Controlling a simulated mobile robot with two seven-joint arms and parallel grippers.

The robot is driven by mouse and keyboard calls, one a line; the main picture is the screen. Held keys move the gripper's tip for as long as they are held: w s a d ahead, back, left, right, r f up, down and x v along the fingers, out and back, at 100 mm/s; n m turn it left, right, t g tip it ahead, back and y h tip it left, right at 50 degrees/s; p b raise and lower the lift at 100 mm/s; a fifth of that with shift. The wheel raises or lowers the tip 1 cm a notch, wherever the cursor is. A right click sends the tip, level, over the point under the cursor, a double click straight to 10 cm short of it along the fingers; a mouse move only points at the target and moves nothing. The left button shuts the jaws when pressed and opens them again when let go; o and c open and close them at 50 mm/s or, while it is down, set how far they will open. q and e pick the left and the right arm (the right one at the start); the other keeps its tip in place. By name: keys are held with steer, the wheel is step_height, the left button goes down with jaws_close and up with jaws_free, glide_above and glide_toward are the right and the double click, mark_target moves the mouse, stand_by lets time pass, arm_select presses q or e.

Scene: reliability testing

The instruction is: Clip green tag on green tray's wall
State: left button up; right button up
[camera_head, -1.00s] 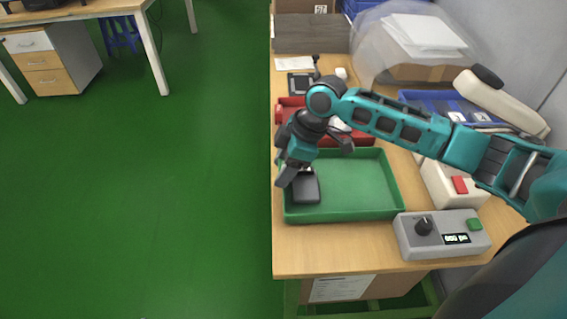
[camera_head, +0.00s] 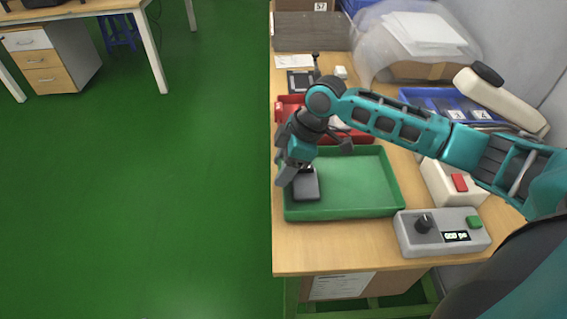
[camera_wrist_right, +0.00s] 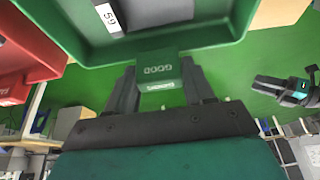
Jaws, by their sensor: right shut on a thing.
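The green tray (camera_head: 365,211) lies on the table with a dark grey device (camera_head: 306,186) in its left end. My right gripper (camera_head: 281,171) is at the tray's left wall, pointing down. In the right wrist view it is shut on a small green tag (camera_wrist_right: 158,69) with pale markings, held between its two dark fingers. The tag's upper edge meets the tray's wall (camera_wrist_right: 205,35); I cannot tell whether it grips the wall. The tag is hidden in the head view. A teal and black gripper, apparently my left (camera_wrist_right: 290,90), shows small at the right wrist view's edge; its jaw state is unclear.
A red tray (camera_head: 292,101) stands behind the green one, partly behind my right arm. A grey box with a knob and display (camera_head: 440,235) sits at the front right. A blue tray (camera_head: 420,96) is at the back right. Open floor (camera_head: 200,200) lies left of the table.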

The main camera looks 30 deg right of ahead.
steer(key=shift+f, duration=0.2)
steer(key=shift+r+p, duration=0.45)
steer(key=shift+p, duration=0.4)
stand_by(0.6)
stand_by(0.7)
steer(key=shift+f, duration=0.45)
steer(key=shift+r+p, duration=0.45)
steer(key=shift+p, duration=0.25)
stand_by(0.8)
stand_by(0.7)
steer(key=shift+f, duration=0.45)
steer(key=o, duration=1.1)
